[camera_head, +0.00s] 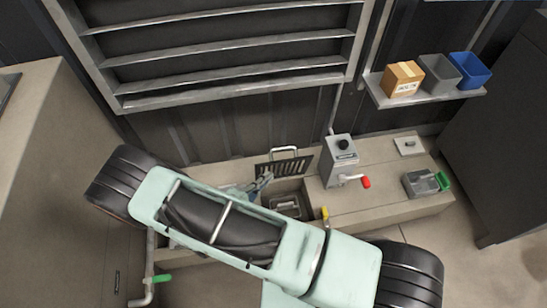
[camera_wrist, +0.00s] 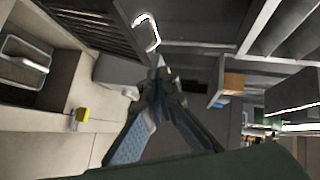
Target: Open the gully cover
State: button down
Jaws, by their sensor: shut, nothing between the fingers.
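The gully cover (camera_head: 284,168) is a dark slotted grate with a pale loop handle (camera_head: 284,151) on its upper edge. It stands raised at the back of the open gully (camera_head: 306,211), where a dark container with a metal handle shows inside. The wrist view shows the cover (camera_wrist: 98,30) at upper left, with its handle (camera_wrist: 147,32) just beyond my fingertips. My gripper (camera_head: 266,179) is shut and empty, at the left part of the cover in the head view. In the wrist view my gripper (camera_wrist: 161,68) has its tips together. I cannot tell whether they touch the cover. My arm hides the gully's left part.
A grey box (camera_head: 339,160) with a red-knobbed lever (camera_head: 365,182) stands right of the gully. A yellow piece (camera_head: 325,213) is at the gully's front. A green-handled item (camera_head: 421,184) lies farther right. Shelves (camera_head: 220,50) and a bin ledge (camera_head: 430,97) are behind.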

jog(key=b, duration=0.3)
send_near(286, 147)
jog(key=d, duration=0.5)
jog(key=w, duration=0.1)
jog(key=w+a+f+b, duration=0.1)
jog(key=w, duration=0.1)
jog(key=w+f, duration=0.1)
jog(key=shift+w+a, duration=0.15)
jog(key=shift+a, duration=0.2)
jog(key=shift+r, duration=0.1)
jog(key=shift+w+a+r, duration=0.1)
jog(key=shift+w+r, duration=0.05)
jog(key=shift+w, duration=0.15)
jog(key=w+a+n+g, duration=0.1)
jog(key=w+a, duration=0.1)
jog(key=w, duration=0.5)
jog(key=shift+w+g+p, duration=0.3)
jog(key=shift+w, duration=0.1)
jog(key=shift+a, duration=0.1)
